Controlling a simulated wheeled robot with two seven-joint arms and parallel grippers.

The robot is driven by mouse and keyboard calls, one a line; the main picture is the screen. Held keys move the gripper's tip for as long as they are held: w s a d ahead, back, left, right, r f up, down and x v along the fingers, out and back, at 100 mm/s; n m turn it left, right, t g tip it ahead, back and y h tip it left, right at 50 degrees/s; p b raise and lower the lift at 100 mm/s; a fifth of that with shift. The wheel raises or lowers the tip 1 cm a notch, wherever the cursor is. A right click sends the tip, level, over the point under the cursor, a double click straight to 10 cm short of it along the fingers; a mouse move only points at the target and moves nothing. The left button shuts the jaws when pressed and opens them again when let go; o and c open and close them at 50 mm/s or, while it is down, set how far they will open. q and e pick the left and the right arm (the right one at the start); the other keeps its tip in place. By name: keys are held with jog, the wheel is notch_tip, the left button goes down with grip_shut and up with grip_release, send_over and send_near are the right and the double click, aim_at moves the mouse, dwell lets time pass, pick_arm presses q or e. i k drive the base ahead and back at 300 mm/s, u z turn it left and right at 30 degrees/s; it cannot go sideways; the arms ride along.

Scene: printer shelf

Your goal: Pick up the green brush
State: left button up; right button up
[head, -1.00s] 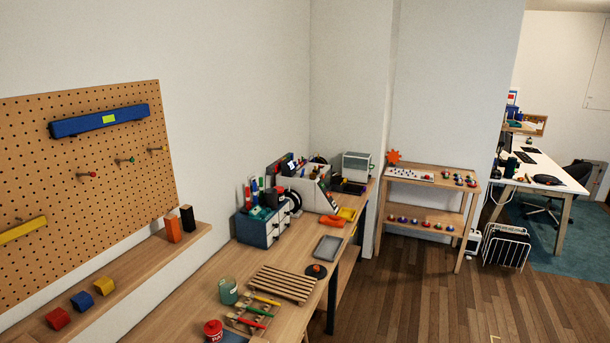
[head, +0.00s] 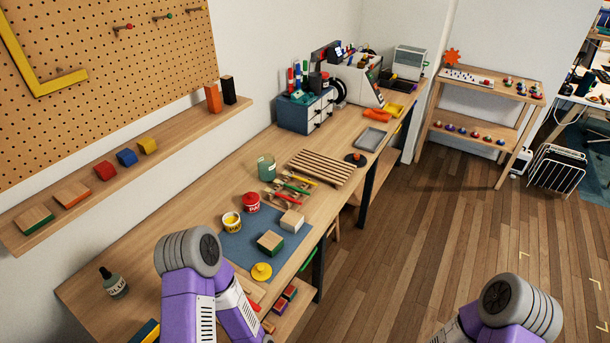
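The green brush (head: 297,188) lies on a small wooden rack (head: 278,194) on the workbench, between a yellow brush (head: 298,178) and a red brush (head: 291,197). It is small in the head view and its bristle end is hard to make out. Neither of my grippers is in view. Only purple and grey links of my arms show at the bottom, the left one over the near bench and the right one over the floor side.
A green-grey cup (head: 266,168) stands left of the rack and a slatted wooden board (head: 322,167) lies behind it. Red (head: 251,202) and yellow (head: 232,222) pots, blocks and a blue mat (head: 238,245) are nearer. The wood floor (head: 420,250) right of the bench is clear.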

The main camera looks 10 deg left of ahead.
aim_at(277, 182)
jog(key=z, duration=0.95)
jog(key=i, duration=2.15)
jog(key=u, duration=0.65)
